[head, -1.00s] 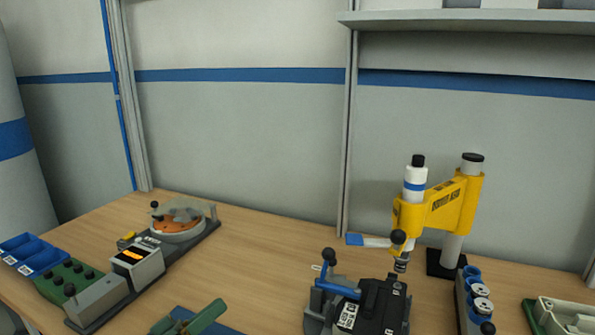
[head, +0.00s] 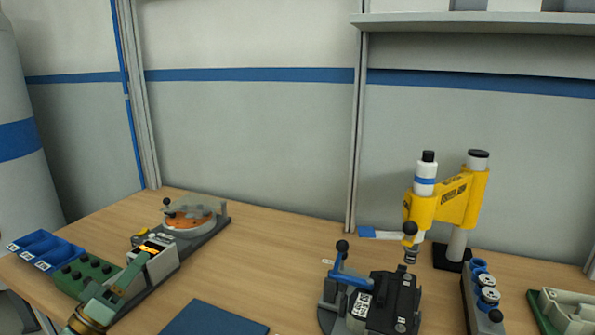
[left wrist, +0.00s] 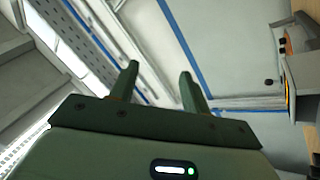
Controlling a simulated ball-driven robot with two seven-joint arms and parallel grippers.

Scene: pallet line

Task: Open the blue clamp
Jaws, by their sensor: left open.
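The blue clamp (head: 350,277) is on a grey fixture in the lower middle of the head view. Its blue arm reaches right toward a black block (head: 387,300), and its handle stands up with a black ball knob on top. My left gripper (head: 136,270) is at the lower left of the head view, well left of the clamp and in front of the grey box station. In the left wrist view its two green fingers (left wrist: 158,86) stand apart with nothing between them. The clamp does not show in the wrist view. My right gripper is not in view.
A yellow press (head: 445,200) stands behind and right of the clamp. A rack with blue and white round parts (head: 485,285) is right of the fixture. Blue bins (head: 45,252) and a turntable (head: 188,222) are at left. A dark blue mat (head: 212,318) lies at the front.

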